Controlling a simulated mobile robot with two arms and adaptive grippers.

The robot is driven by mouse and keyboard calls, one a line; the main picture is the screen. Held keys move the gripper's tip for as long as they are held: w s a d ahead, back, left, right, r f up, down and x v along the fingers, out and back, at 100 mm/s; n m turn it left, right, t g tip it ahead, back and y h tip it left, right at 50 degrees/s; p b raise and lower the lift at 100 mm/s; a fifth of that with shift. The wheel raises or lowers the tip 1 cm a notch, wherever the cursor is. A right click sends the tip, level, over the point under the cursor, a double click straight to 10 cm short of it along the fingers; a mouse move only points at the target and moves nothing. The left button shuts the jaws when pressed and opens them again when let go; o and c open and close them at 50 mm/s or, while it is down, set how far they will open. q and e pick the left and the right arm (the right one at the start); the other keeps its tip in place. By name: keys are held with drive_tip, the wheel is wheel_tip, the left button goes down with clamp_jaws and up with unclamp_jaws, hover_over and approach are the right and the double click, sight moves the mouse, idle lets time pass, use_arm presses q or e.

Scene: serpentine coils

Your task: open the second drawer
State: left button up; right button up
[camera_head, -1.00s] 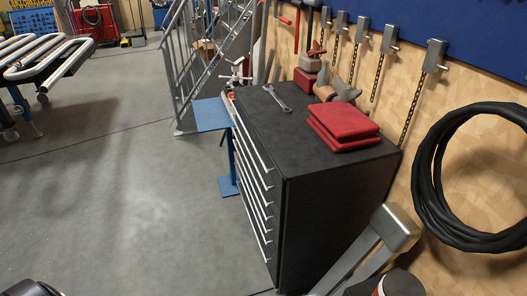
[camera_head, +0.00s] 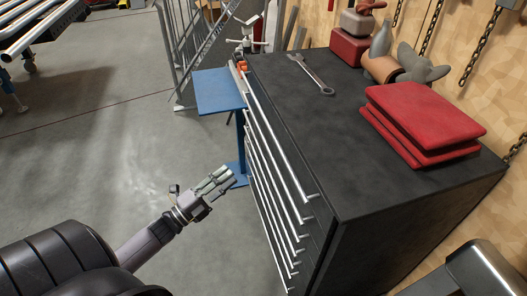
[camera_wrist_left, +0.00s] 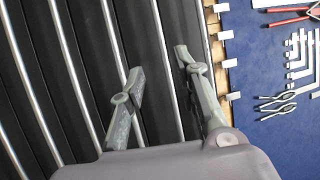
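The black tool cabinet (camera_head: 345,225) has several stacked drawers with long silver handles, all looking shut. The second drawer's handle (camera_head: 277,170) is just below the top one. My left gripper (camera_head: 230,178) is in front of the cabinet, left of the drawer fronts, with a visible gap in the head view. Its fingers point toward the drawers. In the left wrist view my left gripper (camera_wrist_left: 156,65) is open and empty, its fingertips on either side of one silver handle (camera_wrist_left: 166,60) in the picture. I cannot tell how far that handle is. My right gripper is not in view.
A wrench (camera_head: 312,75) and folded red cloths (camera_head: 420,120) lie on the cabinet top. A blue stand (camera_head: 218,90) adjoins the cabinet's far end, with metal stairs (camera_head: 205,40) behind. The grey floor left of the drawers is clear.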

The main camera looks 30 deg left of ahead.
use_arm(q)
drive_tip(key=p+x, duration=0.1)
drive_tip(key=x, duration=1.3)
drive_tip(key=shift+d, duration=0.25)
drive_tip(key=shift+w+r, duration=0.1)
drive_tip(key=shift+w, duration=0.05)
drive_tip(key=shift+c, duration=0.5)
clamp_jaws()
